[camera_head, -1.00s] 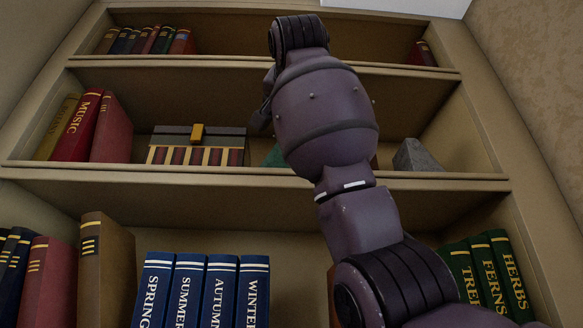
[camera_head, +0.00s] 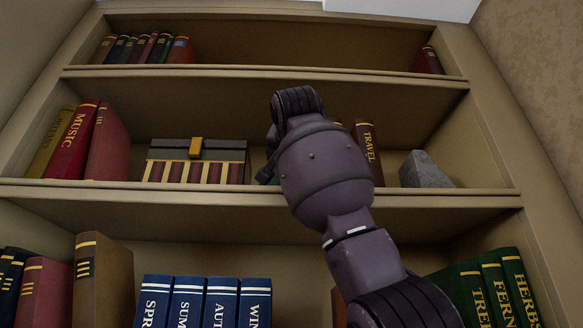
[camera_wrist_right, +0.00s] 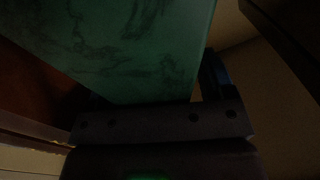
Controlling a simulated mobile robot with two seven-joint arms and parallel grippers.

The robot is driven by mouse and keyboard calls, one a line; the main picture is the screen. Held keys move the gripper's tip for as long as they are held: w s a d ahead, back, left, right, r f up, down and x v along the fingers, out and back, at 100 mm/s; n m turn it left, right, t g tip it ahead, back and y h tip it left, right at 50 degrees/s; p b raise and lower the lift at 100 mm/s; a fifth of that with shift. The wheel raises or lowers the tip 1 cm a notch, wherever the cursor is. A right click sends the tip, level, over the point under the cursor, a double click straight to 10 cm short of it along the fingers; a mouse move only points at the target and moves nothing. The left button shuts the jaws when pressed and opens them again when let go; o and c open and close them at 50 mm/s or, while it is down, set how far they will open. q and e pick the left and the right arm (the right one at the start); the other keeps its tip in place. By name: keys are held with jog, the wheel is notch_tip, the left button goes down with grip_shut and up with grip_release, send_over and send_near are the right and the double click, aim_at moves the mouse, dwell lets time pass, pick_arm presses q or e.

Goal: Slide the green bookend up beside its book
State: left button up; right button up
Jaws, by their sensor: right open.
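The green bookend (camera_wrist_right: 130,45) is a dark green marbled slab that fills the upper left of the right wrist view, close in front of the jaws. In the head view only a green sliver (camera_head: 274,178) of it shows on the middle shelf. My right gripper (camera_head: 266,172) reaches that shelf, largely hidden behind its own arm. One finger shows beyond the slab's right edge in the wrist view; the other is hidden. The jaws are open. A brown book marked TRAVEL (camera_head: 367,150) stands right of my arm. My left gripper is not in view.
A striped chest (camera_head: 197,162) stands left of my right gripper, with red and olive books (camera_head: 75,140) farther left. A grey stone wedge (camera_head: 424,170) stands right of the TRAVEL book. Shelf boards lie above and below my wrist.

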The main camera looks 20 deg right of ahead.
jog(key=shift+c, duration=0.4)
grip_shut()
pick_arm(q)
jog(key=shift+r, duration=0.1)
pick_arm(e)
jog(key=shift+d, duration=0.2)
